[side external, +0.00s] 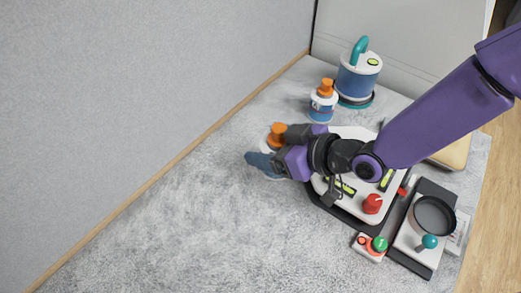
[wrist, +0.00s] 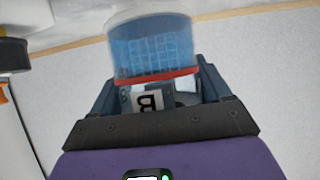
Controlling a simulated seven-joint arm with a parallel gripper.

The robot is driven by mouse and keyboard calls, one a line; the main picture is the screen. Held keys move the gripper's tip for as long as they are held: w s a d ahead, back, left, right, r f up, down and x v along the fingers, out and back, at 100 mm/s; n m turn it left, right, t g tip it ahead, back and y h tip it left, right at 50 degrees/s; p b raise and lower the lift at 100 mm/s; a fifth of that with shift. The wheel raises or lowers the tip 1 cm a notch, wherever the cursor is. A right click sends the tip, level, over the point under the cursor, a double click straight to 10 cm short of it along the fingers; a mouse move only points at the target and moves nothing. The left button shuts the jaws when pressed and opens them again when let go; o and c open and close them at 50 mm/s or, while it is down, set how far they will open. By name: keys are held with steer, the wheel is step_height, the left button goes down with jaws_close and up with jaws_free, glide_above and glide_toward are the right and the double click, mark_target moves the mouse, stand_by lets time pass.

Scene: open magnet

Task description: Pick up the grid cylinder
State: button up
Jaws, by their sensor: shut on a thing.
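The grid cylinder (wrist: 153,52) is in the wrist view, just beyond my gripper (wrist: 162,97). It has a see-through blue body with a grid pattern, a pale clear end and a red band. A label with a large "B" shows near the fingers. My gripper is shut on it, with a blue-grey finger at each side. In the side view, my gripper (side external: 266,162) is low over the carpet at the left of the white device, and its fingers and wrist mostly hide what it holds. Whether the cylinder touches the carpet is unclear.
An orange cap (side external: 277,132) shows right behind my gripper. An orange-topped bottle (side external: 322,102) and a blue-white canister (side external: 357,78) stand behind. A white device (side external: 372,204) with a red knob and a dark-based unit (side external: 416,240) lie right. The carpet (side external: 190,220) is clear at left.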

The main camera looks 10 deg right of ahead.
mark_target(283, 139)
steer(key=r, duration=0.1)
steer(key=s+d+r, duration=0.1)
steer(key=r, duration=0.1)
steer(key=shift+s+d, duration=0.3)
steer(key=shift+d, duration=0.1)
steer(key=s+d+r+m, duration=0.1)
steer(key=s+d+r, duration=0.2)
steer(key=d, duration=0.5)
steer(key=s+d+r+t+h, duration=0.1)
steer(key=s+d+r, duration=0.2)
steer(key=d, duration=0.5)
steer(key=s+d+r+m, duration=0.1)
steer(key=s+d+r, duration=0.2)
steer(key=d, duration=0.5)
steer(key=x, duration=1)
steer(key=f+x, duration=0.1)
steer(key=x, duration=0.5)
steer(key=shift+s+d+f, duration=0.1)
steer(key=shift+s+f, duration=0.05)
steer(key=shift+s, duration=0.05)
steer(key=shift+w+f, duration=0.1)
steer(key=shift+f, duration=0.1)
steer(key=shift+w+f, duration=0.1)
steer(key=shift+f, duration=1.55)
steer(key=shift+f, duration=0.3)
